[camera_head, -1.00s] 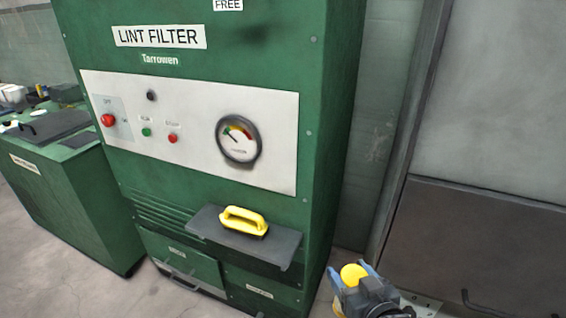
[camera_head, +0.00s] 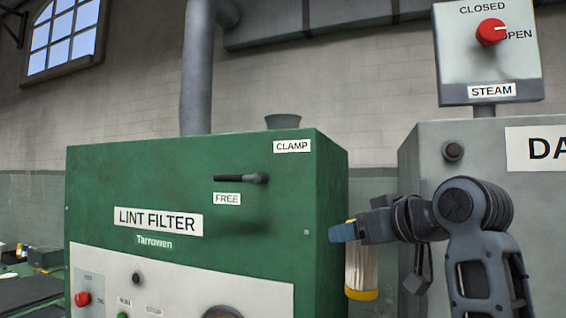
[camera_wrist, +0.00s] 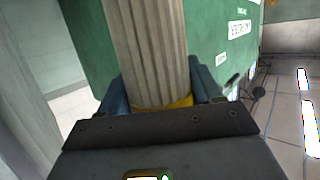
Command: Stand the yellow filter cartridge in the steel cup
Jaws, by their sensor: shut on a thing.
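The yellow filter cartridge (camera_head: 362,268) has a pale pleated body and yellow ends. My gripper (camera_head: 343,232) is shut on it near its upper end. The cartridge hangs roughly upright in the air, just right of the green cabinet. In the wrist view my gripper (camera_wrist: 160,98) has its blue fingers on either side of the cartridge (camera_wrist: 150,45), at a yellow end; the far end is out of frame. A grey flared cup (camera_head: 283,121) stands on top of the green cabinet. It looks like the steel cup, but its inside is hidden.
The green lint filter cabinet (camera_head: 150,185) has a black handle (camera_head: 242,179) between FREE and CLAMP labels. A grey pipe (camera_head: 197,75) rises behind it. A grey machine (camera_head: 480,140) with a steam switch (camera_head: 490,33) stands at the right, behind my arm.

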